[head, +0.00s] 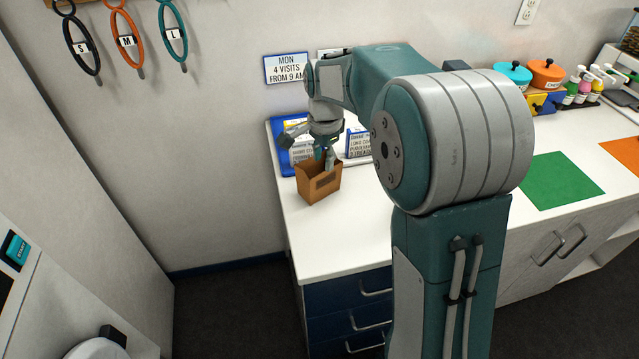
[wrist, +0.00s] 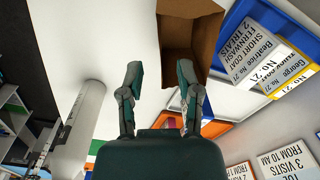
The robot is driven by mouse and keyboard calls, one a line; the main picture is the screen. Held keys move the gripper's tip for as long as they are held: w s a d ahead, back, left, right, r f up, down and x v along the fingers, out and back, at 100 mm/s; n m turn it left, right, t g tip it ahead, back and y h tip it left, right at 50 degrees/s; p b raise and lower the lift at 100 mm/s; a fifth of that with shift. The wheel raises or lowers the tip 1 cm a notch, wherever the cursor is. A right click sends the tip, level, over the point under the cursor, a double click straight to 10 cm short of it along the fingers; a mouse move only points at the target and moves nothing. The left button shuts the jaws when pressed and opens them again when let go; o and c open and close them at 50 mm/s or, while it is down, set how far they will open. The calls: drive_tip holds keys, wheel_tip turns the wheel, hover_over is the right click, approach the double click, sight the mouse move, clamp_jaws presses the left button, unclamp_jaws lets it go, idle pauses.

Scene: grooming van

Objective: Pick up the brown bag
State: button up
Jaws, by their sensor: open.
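The brown bag (head: 318,184) stands upright and open-topped near the left end of the white counter. It also shows at the top of the wrist view (wrist: 196,12), with its open mouth toward the camera. My gripper (head: 326,160) is at the bag's top, toward its back side in the head view. In the wrist view my gripper (wrist: 160,76) is open with nothing held between its fingers. The right finger overlaps the bag's mouth there, while the left finger is clear of it. I cannot tell whether a fingertip is inside the bag or touching it.
A blue tray (head: 284,168) with printed cards lies just behind the bag. A green mat (head: 556,181) and an orange mat (head: 625,152) lie farther right. Pots and bottles (head: 580,88) stand at the back right. Counter in front of the bag is clear.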

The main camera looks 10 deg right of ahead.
drive_tip(key=f, duration=0.3)
drive_tip(key=shift+a, duration=0.2)
hover_over(322, 199)
wheel_tip(322, 199, down, 5)
clamp_jaws()
